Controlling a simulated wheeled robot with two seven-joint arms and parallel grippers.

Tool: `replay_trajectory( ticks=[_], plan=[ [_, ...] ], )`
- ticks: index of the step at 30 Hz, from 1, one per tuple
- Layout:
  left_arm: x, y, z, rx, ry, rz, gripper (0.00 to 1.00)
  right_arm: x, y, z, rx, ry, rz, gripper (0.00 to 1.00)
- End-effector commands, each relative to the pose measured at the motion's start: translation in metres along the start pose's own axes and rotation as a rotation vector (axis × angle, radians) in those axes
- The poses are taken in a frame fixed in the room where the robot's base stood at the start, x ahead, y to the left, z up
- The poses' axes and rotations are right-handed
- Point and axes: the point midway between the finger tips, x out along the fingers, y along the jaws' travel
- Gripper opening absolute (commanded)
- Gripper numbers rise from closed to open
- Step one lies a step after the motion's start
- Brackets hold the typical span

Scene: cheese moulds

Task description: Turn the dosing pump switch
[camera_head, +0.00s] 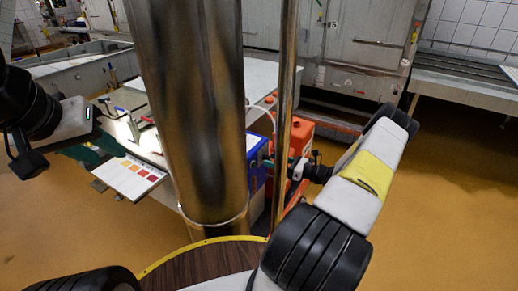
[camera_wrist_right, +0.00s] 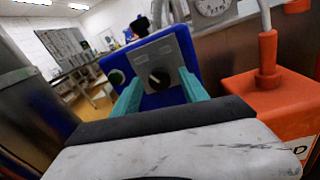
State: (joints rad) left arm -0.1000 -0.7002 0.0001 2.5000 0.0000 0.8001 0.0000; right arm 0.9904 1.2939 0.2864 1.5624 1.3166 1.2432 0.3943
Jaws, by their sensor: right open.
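The dosing pump is a blue box (camera_wrist_right: 150,96) with a grey front panel, close in front of my right wrist camera. Its switch, a round black knob (camera_wrist_right: 160,78) with a light mark, sits on that panel. My right gripper (camera_wrist_right: 160,88) has two teal fingers, apart, one on each side of the knob; I cannot tell whether they touch it. In the head view the blue box (camera_head: 257,150) is partly hidden, and my right gripper (camera_head: 282,166) reaches it from the right.
An orange container (camera_wrist_right: 275,100) with a pipe stands right of the blue box. A round gauge (camera_wrist_right: 212,6) is above it. In the head view a thin metal pole (camera_head: 284,100) crosses before the pump. A colour chart (camera_head: 130,174) lies left. Open floor (camera_head: 450,220) is at right.

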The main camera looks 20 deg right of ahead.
Motion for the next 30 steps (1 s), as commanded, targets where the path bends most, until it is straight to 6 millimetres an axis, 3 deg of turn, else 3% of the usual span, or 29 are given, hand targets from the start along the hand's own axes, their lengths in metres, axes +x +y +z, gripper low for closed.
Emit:
replay_trajectory(
  ticks=[11,19,30],
  plan=[
    [0.0001,0.0000,0.0000,0.000,0.000,0.000,0.36,0.0078,-0.0002,0.0001,0.000,0.000,-0.001,0.52],
    [0.0000,0.0000,0.0000,0.000,0.000,0.000,0.36,0.0077,-0.0001,0.0001,0.000,0.000,0.000,0.00],
    [0.0000,0.0000,0.0000,0.000,0.000,0.000,0.36,0.0076,0.0000,0.0000,0.045,-0.003,0.001,0.00]
  ],
)
